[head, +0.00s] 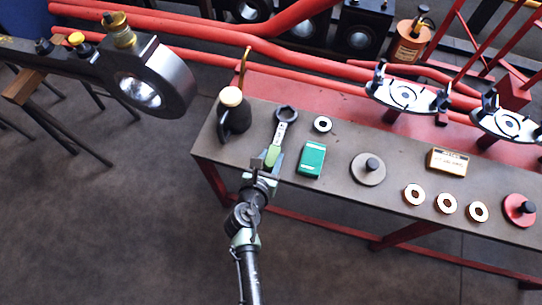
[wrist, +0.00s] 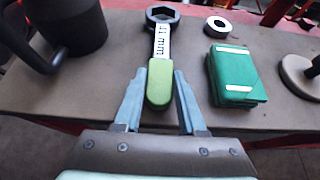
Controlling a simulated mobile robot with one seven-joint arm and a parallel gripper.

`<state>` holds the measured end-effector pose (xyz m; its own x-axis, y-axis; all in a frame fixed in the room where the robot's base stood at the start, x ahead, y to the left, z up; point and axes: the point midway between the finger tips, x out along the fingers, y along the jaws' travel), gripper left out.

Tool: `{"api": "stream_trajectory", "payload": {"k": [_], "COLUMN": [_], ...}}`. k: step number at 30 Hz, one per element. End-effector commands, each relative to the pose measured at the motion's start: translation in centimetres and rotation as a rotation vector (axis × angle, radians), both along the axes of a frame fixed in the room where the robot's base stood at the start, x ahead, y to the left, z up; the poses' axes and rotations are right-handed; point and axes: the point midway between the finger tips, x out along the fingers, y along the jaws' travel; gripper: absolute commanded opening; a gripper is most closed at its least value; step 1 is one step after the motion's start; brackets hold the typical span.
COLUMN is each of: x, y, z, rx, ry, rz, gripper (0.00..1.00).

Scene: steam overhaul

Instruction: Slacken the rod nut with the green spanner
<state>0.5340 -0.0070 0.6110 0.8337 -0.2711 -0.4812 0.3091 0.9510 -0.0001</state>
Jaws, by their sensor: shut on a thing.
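The green spanner (head: 282,132) lies on the bench, its dark ring end pointing away from me. Its label reads "11 mm" in the wrist view (wrist: 161,42). My gripper (head: 269,163) is at the bench's front edge, shut on the green handle, with one finger on each side in the wrist view (wrist: 161,88). A large steel rod (head: 165,85) with a round eye is at the left. It carries a brass fitting (head: 120,32) and a smaller yellow-topped fitting (head: 78,40); I cannot tell which is the rod nut.
A black oil can (head: 234,115) stands left of the spanner. A green box (head: 311,160) and a small ring (head: 322,124) are to its right. Farther right are a lidded disc (head: 367,170), a tan box (head: 447,161) and several rings. Red pipes (head: 200,28) run behind the bench.

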Motion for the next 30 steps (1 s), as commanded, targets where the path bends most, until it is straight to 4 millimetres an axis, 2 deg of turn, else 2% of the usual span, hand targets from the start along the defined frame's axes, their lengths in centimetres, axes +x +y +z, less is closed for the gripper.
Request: {"api": "stream_trajectory", "payload": {"k": [1,15,30], "x": [0.2,0.2,0.2], "y": [0.0,0.0,0.0], "z": [1.3,5.4,5.4], "rx": [-0.001,-0.002,-0.001], "ry": [-0.007,-0.007,-0.007], "rz": [0.002,0.002,0.002], "gripper": [0.0,0.0,0.0]}}
